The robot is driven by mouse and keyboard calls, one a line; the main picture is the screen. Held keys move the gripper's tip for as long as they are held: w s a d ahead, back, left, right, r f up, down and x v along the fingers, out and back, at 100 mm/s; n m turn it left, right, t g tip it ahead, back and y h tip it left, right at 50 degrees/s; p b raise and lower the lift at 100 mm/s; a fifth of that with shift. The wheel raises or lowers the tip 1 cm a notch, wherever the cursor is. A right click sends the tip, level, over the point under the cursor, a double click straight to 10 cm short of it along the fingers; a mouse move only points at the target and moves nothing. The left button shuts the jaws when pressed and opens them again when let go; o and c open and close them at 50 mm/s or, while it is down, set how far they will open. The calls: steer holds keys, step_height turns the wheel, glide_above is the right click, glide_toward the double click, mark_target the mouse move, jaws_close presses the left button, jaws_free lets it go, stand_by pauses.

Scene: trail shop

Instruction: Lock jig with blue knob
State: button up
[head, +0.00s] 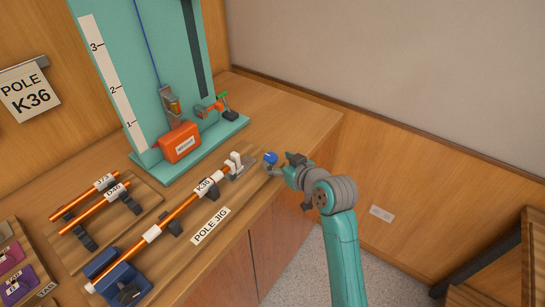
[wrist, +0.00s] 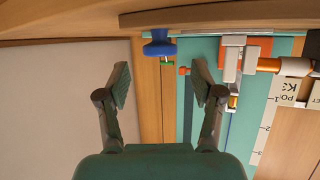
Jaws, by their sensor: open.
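The blue knob (head: 270,158) is at the right end of the pole jig, close to the counter's right edge. In the wrist view the blue knob (wrist: 159,48) is ahead of my fingers, between their lines and apart from them. My gripper (head: 287,172) is open and empty, just right of the knob; its two fingers (wrist: 160,80) are spread in the wrist view. An orange pole with white bands and a K36 label (head: 203,187) lies along the jig. Its upper end meets a white block (head: 234,162) beside the knob.
A teal board (head: 145,60) with a numbered scale stands behind, with an orange box (head: 180,142) on its base. Two shorter orange poles (head: 85,197) lie on a rack at left. A POLE K36 sign (head: 29,95) hangs on the wall. Open floor lies right of the counter.

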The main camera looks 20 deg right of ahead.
mark_target(271, 157)
steer(key=shift+x, duration=2.1)
steer(key=shift+r, duration=0.1)
steer(key=c, duration=1.1)
